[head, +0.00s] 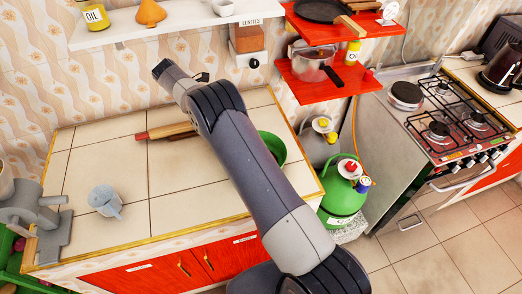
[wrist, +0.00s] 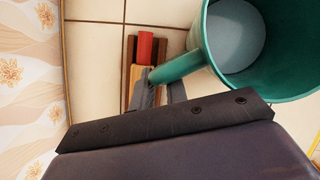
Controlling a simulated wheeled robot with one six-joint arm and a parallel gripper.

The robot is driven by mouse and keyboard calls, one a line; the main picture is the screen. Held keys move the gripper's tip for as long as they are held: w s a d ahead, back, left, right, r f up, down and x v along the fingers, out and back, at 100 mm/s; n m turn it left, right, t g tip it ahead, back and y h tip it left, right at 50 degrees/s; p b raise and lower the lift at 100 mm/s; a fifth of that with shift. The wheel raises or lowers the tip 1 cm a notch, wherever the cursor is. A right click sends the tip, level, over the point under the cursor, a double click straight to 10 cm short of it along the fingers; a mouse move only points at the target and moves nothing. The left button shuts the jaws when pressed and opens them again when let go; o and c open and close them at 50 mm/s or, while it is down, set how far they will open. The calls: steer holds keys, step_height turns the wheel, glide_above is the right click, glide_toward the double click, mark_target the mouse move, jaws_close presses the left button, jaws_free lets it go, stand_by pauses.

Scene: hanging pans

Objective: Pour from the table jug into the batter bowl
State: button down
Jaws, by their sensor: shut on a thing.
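In the wrist view, my gripper (wrist: 160,88) is shut on the stub handle of a green vessel (wrist: 200,55). Its open mouth faces the camera, and a pale grey-blue round surface shows inside; I cannot tell if that is contents or its bottom. In the head view, a green vessel (head: 273,146), seemingly the same one, is partly hidden behind my arm, which also hides my gripper. A small grey jug-like vessel (head: 105,200) stands upright on the counter at the left, apart from my gripper. I cannot tell for certain which vessel is the table jug and which the batter bowl.
A rolling pin (head: 165,132) lies near the back of the tiled counter (head: 180,215); it also shows below my gripper (wrist: 145,48). A grey metal grinder (head: 45,215) is at the left edge. Red shelves (head: 305,90) hold pans at the right.

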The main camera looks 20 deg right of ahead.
steer(key=shift+r, duration=0.15)
steer(key=s+d+r+m+t+y+b, duration=0.2)
steer(key=s+d+r+t+y+b, duration=0.1)
steer(key=s+r+t, duration=0.4)
step_height(320, 180, up, 3)
steer(key=shift+s+d+f+t+y+b, duration=0.1)
steer(key=shift+s+d+t+y+b, duration=0.3)
steer(key=shift+d+t+y, duration=0.5)
steer(key=shift+s+d+b, duration=0.15)
steer(key=shift+d+b, duration=0.1)
steer(key=shift+b, duration=0.45)
steer(key=shift+s+d+r+t, duration=0.1)
steer(key=shift+s+r+t, duration=0.05)
steer(key=shift+r+t, duration=0.2)
steer(key=shift+s+d+r+m+t+y+b, duration=0.2)
steer(key=shift+s+r+t+b, duration=0.15)
steer(key=shift+b, duration=0.4)
steer(key=shift+s+d+r+m+t+y+b, duration=0.1)
steer(key=shift+s+d+r+y+b, duration=0.1)
steer(key=shift+r+b, duration=0.4)
stand_by(1.4)
steer(key=shift+s+d+f+t+b, duration=0.25)
steer(key=shift+s+t+b, duration=0.2)
steer(key=shift+b, duration=0.85)
stand_by(1.0)
